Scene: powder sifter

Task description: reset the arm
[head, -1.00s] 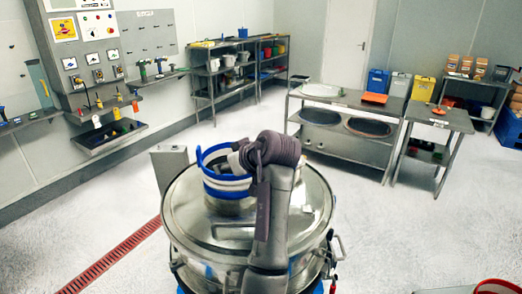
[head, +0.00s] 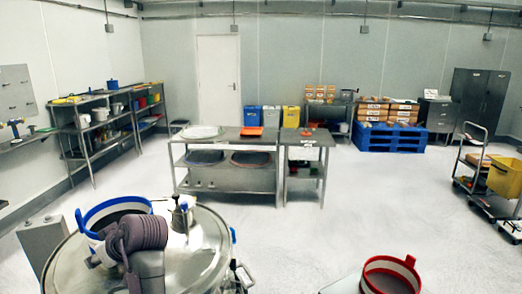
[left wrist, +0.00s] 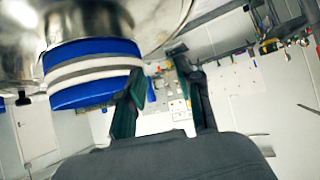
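My left arm comes up from the bottom of the head view, its dark wrist (head: 143,234) in front of the round steel sifter (head: 200,262). A blue-and-white collar (head: 112,210) stands on the sifter's top, just behind and left of the wrist. In the left wrist view, my left gripper (left wrist: 160,68) has its two dark green fingers apart with nothing between them. The same collar (left wrist: 92,72) is close beside the left finger, outside the gap; I cannot tell whether they touch. My right gripper is in neither view.
A container with a red-and-white rim (head: 390,272) is at the bottom right. A steel table (head: 225,178) stands ahead, with shelves (head: 95,130) at the left. A blue pallet (head: 390,138) and a trolley (head: 478,170) are further right. The floor between is clear.

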